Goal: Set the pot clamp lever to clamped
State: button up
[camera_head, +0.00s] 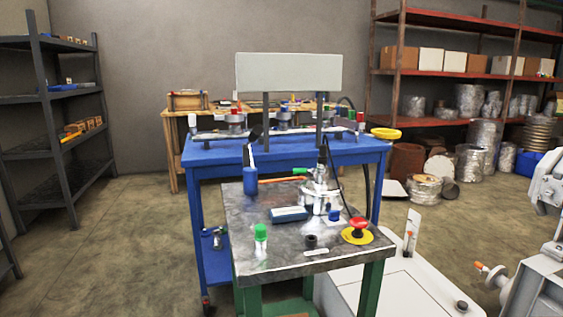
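A small metal-topped table (244,222) with green legs stands in front. A shiny metal pot (320,196) with a fitting on top stands toward its back right. A small lever with a green grip (300,171) sticks out to the left at the pot's top; it looks about level. I cannot tell from this view whether it is the pot clamp lever or whether it is clamped. A dark hose (366,180) hangs behind the pot. My gripper's fingers do not show; pale machine-like parts are cut off at the right edge.
On the small table are a green-capped bottle (261,236), a red emergency button (358,228) on a yellow base, a dark blue box (289,214) and a blue bottle (251,184). A blue workbench (290,150) stands close behind. Open floor lies at left.

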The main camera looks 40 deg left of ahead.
aim_at(294, 171)
jog(key=u, duration=0.65)
jog(key=i, duration=0.65)
jog(key=u, duration=0.7)
